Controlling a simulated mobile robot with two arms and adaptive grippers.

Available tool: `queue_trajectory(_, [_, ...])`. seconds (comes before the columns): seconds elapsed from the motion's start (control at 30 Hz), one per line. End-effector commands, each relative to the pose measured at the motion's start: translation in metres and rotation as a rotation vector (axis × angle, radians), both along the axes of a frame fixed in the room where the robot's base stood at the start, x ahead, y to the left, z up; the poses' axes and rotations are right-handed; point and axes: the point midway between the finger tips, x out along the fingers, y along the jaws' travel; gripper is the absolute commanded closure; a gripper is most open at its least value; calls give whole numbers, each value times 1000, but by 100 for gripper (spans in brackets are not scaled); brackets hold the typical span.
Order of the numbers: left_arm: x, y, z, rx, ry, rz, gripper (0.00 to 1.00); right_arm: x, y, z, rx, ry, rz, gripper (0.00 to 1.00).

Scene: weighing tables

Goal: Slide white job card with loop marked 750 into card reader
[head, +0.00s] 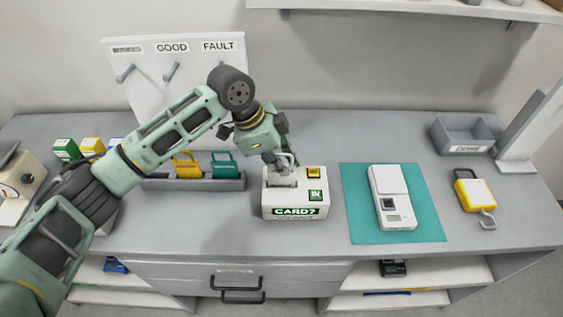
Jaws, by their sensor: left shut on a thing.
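The card reader (296,212) is a white box with a "CARD?" label, a green "IN" marker and a yellow square on its top. It stands near the middle of the table. My left gripper (284,158) is over the reader's back left part, shut on the loop of a white card (282,180). The card is at the top of the reader; I cannot tell how deep it sits in the slot. Its marking is not readable. My right gripper is not in view.
A white scale (391,200) stands on a teal mat (425,226) to the right. A yellow looped item (474,193) lies beyond it, near a grey bin (466,149). A grey rack (158,184) holds yellow and teal cards. A hook board (125,60) stands behind.

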Motion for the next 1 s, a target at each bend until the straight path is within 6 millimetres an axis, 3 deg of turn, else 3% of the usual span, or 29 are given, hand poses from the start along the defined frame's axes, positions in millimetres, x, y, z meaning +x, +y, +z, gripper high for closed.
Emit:
queue_trajectory(0.77, [0,0,-16,0,0,0,100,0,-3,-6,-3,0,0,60])
queue_trajectory(0.8, [0,0,-16,0,0,0,92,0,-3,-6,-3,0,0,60])
queue_trajectory(1.0, [0,0,-16,0,0,0,74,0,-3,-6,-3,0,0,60])
